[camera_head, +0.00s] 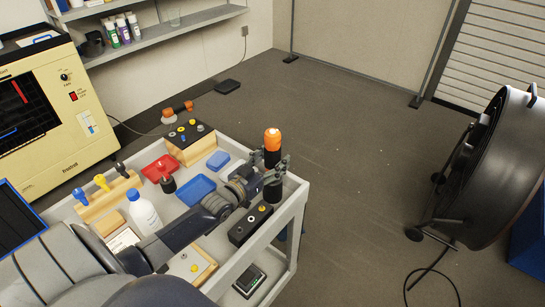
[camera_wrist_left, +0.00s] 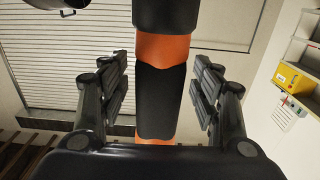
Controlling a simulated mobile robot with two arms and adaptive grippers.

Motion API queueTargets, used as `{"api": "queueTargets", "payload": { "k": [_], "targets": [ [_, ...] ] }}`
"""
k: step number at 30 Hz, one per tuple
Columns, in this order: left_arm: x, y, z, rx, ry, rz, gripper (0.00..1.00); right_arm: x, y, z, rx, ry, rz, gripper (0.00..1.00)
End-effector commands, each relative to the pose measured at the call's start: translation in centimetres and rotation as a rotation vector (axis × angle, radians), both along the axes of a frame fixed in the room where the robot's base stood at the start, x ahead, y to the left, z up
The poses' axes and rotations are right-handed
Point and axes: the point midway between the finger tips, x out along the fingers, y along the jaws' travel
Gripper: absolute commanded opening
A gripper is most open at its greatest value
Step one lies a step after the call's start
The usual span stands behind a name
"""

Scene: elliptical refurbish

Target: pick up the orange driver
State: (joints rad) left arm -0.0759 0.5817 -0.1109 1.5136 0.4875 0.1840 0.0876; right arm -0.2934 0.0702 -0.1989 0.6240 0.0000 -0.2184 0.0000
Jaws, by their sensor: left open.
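The orange driver (camera_head: 272,140) shows its orange and black handle upright near the far right corner of the cart. Its lower part is hidden behind my left gripper in the head view. My left gripper (camera_head: 274,177) reaches across the cart to it, with its fingers open. In the left wrist view the driver's black and orange handle (camera_wrist_left: 163,95) stands between the two open fingers (camera_wrist_left: 163,88), with a visible gap on each side. My right gripper is not in view.
The cart (camera_head: 297,205) holds a blue tray (camera_head: 195,190), a red tray (camera_head: 158,167), a white bottle (camera_head: 144,213), a black box with knobs (camera_head: 250,226) and a wooden block with drivers (camera_head: 105,198). A large fan (camera_head: 500,165) stands on the floor at right. The floor between is mostly clear.

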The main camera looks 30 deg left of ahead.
Motion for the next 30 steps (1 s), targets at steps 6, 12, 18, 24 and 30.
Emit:
{"api": "queueTargets", "payload": {
  "k": [6, 12, 18, 24, 30],
  "targets": [
    [0.0, 0.0, 0.0, 0.000, -0.001, 0.000, 0.36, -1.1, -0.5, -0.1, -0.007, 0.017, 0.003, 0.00],
    [0.0, 0.0, 0.0, 0.000, -0.001, 0.000, 0.00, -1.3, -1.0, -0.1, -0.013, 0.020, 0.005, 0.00],
    [0.0, 0.0, 0.3, 0.000, -0.006, 0.000, 0.00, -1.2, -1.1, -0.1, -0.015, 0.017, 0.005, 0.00],
    [0.1, 0.0, 1.9, -0.001, -0.011, -0.001, 0.00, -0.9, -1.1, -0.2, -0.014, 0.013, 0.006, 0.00],
    [0.0, 0.0, 5.8, 0.000, -0.011, -0.002, 0.00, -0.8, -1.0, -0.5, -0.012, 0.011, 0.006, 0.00]
  ]
}}
